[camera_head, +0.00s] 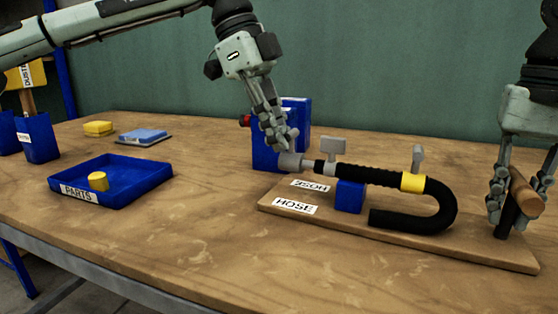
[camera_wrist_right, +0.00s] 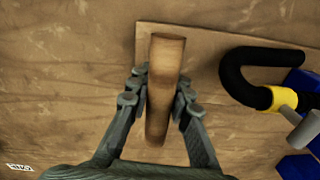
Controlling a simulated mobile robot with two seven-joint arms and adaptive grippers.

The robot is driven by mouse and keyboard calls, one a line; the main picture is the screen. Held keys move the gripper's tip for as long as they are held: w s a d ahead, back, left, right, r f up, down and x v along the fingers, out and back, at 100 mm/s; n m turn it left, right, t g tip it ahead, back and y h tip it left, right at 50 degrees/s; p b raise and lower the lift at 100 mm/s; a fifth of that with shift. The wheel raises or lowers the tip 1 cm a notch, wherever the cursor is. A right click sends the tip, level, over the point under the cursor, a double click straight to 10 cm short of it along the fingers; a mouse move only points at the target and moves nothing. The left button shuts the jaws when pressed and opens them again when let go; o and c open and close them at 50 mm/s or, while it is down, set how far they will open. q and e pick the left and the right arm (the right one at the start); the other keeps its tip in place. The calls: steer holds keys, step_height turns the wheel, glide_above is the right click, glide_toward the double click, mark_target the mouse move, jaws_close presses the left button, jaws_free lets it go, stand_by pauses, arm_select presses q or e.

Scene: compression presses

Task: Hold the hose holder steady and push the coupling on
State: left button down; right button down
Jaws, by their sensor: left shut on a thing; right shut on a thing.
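The hose holder is a wooden board (camera_head: 470,251) with HOSE labels, and a black hose (camera_head: 440,222) with a yellow band bends in a U on it. My right gripper (camera_head: 517,200) is shut on the holder's wooden handle (camera_head: 526,192) at the right end; the handle also shows between the fingers in the right wrist view (camera_wrist_right: 163,85). A grey metal coupling (camera_head: 290,162) is at the hose's left end, in line with it. My left gripper (camera_head: 283,142) is shut on the coupling from above. Its fingertips partly hide the grip, and I cannot tell how far the coupling is on.
A blue PARTS tray (camera_head: 135,203) holding a yellow cylinder (camera_head: 98,181) is at the left. A blue box (camera_head: 265,150) with a red button stands behind the coupling. Yellow and blue pads (camera_head: 143,136) lie farther back. The table front is clear.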

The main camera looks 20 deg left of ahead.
arm_select(q)
steer(key=shift+d, duration=0.25)
steer(key=shift+s+d, duration=0.15)
steer(key=shift+d, duration=0.75)
steer(key=c, duration=1.3)
jaws_free()
steer(key=shift+c, duration=0.2)
steer(key=v, duration=1.2)
arm_select(e)
steer(key=c, duration=1.3)
jaws_free()
